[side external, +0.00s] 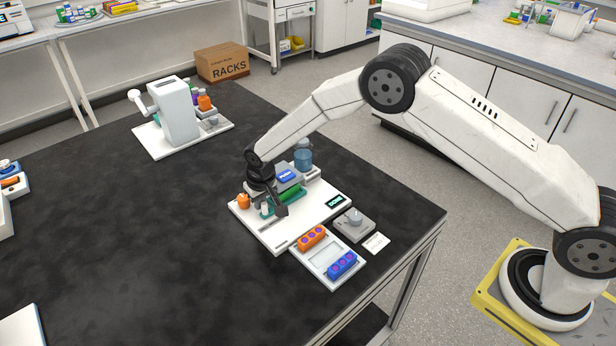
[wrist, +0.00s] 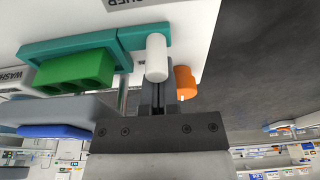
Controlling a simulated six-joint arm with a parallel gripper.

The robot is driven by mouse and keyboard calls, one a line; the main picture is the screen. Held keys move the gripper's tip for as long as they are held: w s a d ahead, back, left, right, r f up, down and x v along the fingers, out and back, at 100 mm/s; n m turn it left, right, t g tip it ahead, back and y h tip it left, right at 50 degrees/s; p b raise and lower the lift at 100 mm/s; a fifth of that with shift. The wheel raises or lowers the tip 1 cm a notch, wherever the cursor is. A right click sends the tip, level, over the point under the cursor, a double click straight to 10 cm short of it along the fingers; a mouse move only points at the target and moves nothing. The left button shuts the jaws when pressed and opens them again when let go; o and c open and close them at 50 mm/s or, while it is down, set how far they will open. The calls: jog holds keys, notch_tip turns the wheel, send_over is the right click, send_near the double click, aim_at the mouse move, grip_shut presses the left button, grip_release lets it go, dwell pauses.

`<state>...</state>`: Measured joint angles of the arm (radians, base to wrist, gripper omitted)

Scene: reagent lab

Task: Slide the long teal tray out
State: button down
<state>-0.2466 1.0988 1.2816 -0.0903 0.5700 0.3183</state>
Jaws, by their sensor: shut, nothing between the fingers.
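The long teal tray (wrist: 92,45) lies on the white station and carries a green block (wrist: 80,70). It also shows in the side view (side external: 271,207), partly hidden by my arm. A white upright post (wrist: 156,58) stands at one end of the tray; it also shows in the side view (side external: 265,209). My gripper (wrist: 160,86) is shut and empty, right beside the post and overlapping it in the wrist view. I cannot tell whether they touch. In the side view my gripper (side external: 281,210) is low over the white station.
An orange-topped item (side external: 243,201) stands close to my gripper, also in the wrist view (wrist: 185,82). A blue bottle (side external: 304,157) stands behind.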

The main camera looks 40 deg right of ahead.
aim_at(267, 216)
jog(key=shift+s, duration=4.05)
jog(key=shift+w, duration=0.2)
jog(key=shift+w, duration=0.45)
